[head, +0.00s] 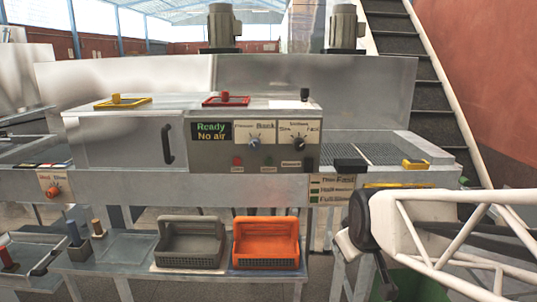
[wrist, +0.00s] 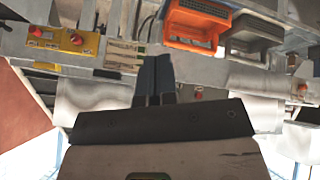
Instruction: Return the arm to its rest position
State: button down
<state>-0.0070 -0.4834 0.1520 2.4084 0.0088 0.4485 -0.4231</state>
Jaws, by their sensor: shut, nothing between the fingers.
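My gripper (wrist: 155,66) shows in the wrist view with its two dark fingers together and nothing between them. The fingers point at the front of the filler machine, and the labelled plate (wrist: 124,56) appears just left of them. In the head view my white lattice arm (head: 455,235) reaches in from the right edge, in front of the machine's right end. The gripper's fingers are hard to make out there.
The machine has a control panel (head: 255,143) reading "Ready No air" and a closed door (head: 120,142). An orange crate (head: 265,243) and a grey crate (head: 188,243) sit on the lower shelf, left of my arm. A yellow box with red buttons (wrist: 65,41) shows in the wrist view.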

jog(key=s+f+m+g, duration=0.1)
jog(key=s+m+g, duration=0.3)
jog(key=s, duration=1.1)
jog(key=shift+s+d+f+m, duration=0.3)
jog(key=shift+d+m, duration=0.1)
jog(key=shift+m, duration=0.1)
